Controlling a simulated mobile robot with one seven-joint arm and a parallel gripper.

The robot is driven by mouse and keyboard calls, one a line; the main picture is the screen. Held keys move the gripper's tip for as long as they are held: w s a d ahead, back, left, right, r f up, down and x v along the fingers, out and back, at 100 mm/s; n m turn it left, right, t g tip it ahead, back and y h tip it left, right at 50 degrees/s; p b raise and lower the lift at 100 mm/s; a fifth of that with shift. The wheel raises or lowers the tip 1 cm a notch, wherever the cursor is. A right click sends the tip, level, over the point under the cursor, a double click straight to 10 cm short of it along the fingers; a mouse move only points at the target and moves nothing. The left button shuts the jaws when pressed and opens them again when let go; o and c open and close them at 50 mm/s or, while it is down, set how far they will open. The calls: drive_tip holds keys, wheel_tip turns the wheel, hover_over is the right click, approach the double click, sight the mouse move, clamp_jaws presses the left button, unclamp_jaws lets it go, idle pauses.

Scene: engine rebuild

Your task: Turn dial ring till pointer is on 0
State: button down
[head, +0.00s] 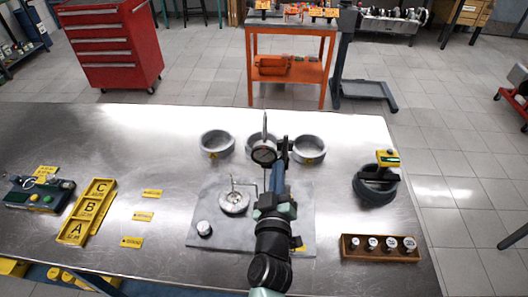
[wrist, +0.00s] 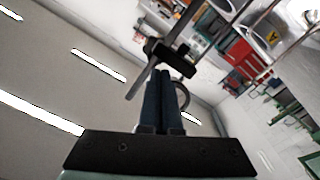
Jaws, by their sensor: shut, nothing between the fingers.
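A small round dial (head: 263,156) with a dark rim stands in front of the middle grey ring, on an upright holder with a pointed rod above it. Its pointer and scale are too small to read. My gripper (head: 279,166) is just right of the dial in the head view, its blue fingers together and empty. I cannot tell whether they touch the dial. In the wrist view the shut fingers (wrist: 165,78) point at a black clamp (wrist: 170,57) on a thin rod. A curved grey rim (wrist: 183,96) shows partly behind the fingers; I cannot tell what it belongs to.
Grey rings (head: 217,145) (head: 308,150) stand either side of the dial. A grey plate (head: 212,243) carries a small wire fixture (head: 234,202). A wooden rack (head: 380,256) and dark round stand (head: 375,187) are right; lettered yellow trays (head: 87,212) are left.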

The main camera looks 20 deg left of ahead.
drive_tip(key=shift+s+a+r+p, duration=0.1)
drive_tip(key=shift+a+r+p, duration=0.25)
drive_tip(key=shift+p, duration=0.2)
idle(0.4)
drive_tip(key=shift+a+f, duration=0.25)
drive_tip(key=shift+f, duration=0.05)
idle(0.4)
drive_tip(key=shift+s+a+f, duration=0.15)
drive_tip(key=shift+a+f, duration=0.05)
drive_tip(key=shift+a, duration=0.1)
drive_tip(key=shift+s+a+f+p, duration=0.1)
drive_tip(key=shift+a+p, duration=0.35)
drive_tip(key=shift+p, duration=0.55)
drive_tip(key=shift+f, duration=0.1)
drive_tip(key=b+v, duration=0.1)
drive_tip(key=v, duration=0.5)
drive_tip(key=shift+f+b, duration=0.35)
drive_tip(key=shift+f, duration=0.05)
idle(0.5)
